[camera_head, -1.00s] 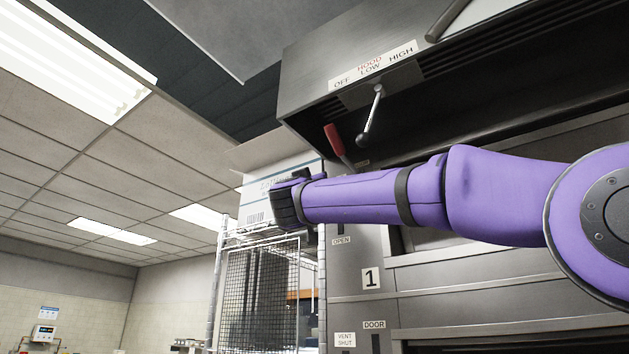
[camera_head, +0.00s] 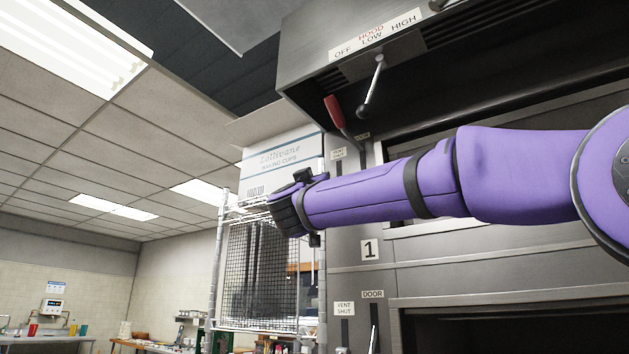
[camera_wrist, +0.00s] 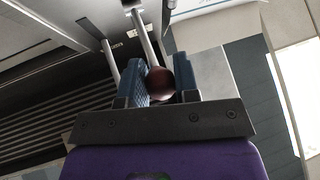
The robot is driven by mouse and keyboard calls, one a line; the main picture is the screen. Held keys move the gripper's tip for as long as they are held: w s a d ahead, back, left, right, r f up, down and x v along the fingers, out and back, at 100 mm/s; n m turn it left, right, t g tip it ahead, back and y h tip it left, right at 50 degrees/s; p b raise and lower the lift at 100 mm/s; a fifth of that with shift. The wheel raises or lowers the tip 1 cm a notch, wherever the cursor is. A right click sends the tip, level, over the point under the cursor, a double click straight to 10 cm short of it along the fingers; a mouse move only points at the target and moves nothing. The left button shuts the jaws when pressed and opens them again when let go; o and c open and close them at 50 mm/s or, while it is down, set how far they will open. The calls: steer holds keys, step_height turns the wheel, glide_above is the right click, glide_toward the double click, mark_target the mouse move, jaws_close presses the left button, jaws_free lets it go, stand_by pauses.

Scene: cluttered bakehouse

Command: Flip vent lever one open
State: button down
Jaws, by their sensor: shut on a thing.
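My gripper (camera_wrist: 160,62) is shut on the dark red ball knob of a lever (camera_wrist: 159,85), which sits between the two blue-grey fingers in the wrist view. The lever's pale metal rod runs up from the knob toward the panel. In the head view my gripper (camera_head: 290,208) is beside the oven's left edge, below the upper "VENT SHUT" label (camera_head: 338,154) and left of the number 1 plate (camera_head: 370,250). My gripper and arm hide the lever and the "OPEN" label there.
A red-handled lever (camera_head: 335,110) and the hood switch lever (camera_head: 372,85) stick out above my arm. A wire rack (camera_head: 219,270) bearing a baking-cups box (camera_head: 280,160) stands close behind my gripper. A second rod (camera_wrist: 109,62) is left of the held lever.

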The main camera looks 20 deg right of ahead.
steer(key=shift+w+d+f, duration=0.1)
steer(key=shift+f, duration=0.05)
steer(key=c, duration=0.9)
jaws_free()
steer(key=shift+w, duration=0.1)
steer(key=shift+o, duration=0.2)
steer(key=shift+s+f, duration=0.1)
steer(key=shift+s, duration=0.1)
steer(key=v, duration=1)
steer(key=shift+f, duration=0.15)
steer(key=shift+s, duration=0.1)
